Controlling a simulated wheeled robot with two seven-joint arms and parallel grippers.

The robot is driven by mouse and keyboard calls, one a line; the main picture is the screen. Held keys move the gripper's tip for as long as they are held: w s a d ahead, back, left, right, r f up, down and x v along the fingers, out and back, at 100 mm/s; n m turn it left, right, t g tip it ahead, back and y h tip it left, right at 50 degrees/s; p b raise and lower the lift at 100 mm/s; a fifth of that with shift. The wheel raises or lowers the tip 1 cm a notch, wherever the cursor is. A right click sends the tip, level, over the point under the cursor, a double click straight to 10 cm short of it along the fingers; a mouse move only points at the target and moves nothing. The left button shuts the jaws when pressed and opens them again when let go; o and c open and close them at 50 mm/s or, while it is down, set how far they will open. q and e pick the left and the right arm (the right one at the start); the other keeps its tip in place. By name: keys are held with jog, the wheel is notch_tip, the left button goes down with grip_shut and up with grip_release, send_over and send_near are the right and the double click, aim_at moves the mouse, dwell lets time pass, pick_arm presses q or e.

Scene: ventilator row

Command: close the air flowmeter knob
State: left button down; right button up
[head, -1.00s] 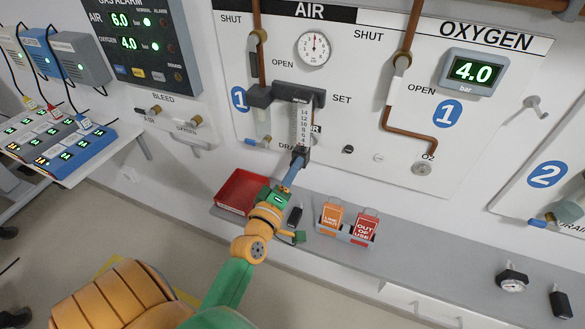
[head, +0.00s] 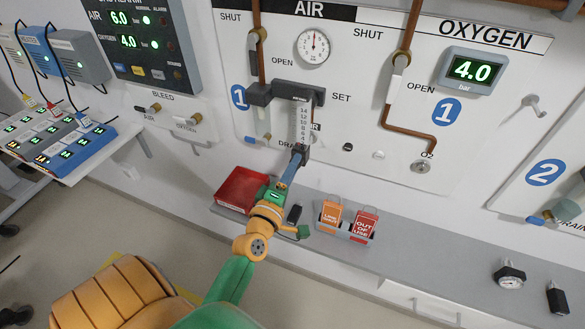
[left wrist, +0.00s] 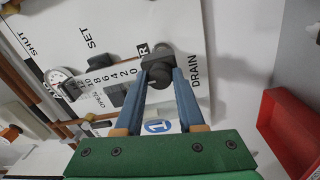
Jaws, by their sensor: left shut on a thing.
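The air flowmeter (head: 303,122) is a clear tube with a printed scale, mounted on the white AIR panel below a dark grey block. Its dark knob (head: 301,149) is at the bottom of the tube and also shows in the left wrist view (left wrist: 155,66). My left gripper (head: 296,161) reaches up from below and is shut on the knob, with one blue finger on each side of it in the left wrist view (left wrist: 157,80). The fingers partly hide the knob in the head view. I cannot make out the float's level in the tube. My right gripper is not in view.
Orange and red tags (head: 362,223) stand in a holder to the right. A drain bowl (head: 263,121) hangs left of the flowmeter.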

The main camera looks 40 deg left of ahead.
pick_arm(q)
jog(key=c, duration=0.5)
grip_release()
jog(key=b+v, duration=0.2)
jog(key=v, duration=0.5)
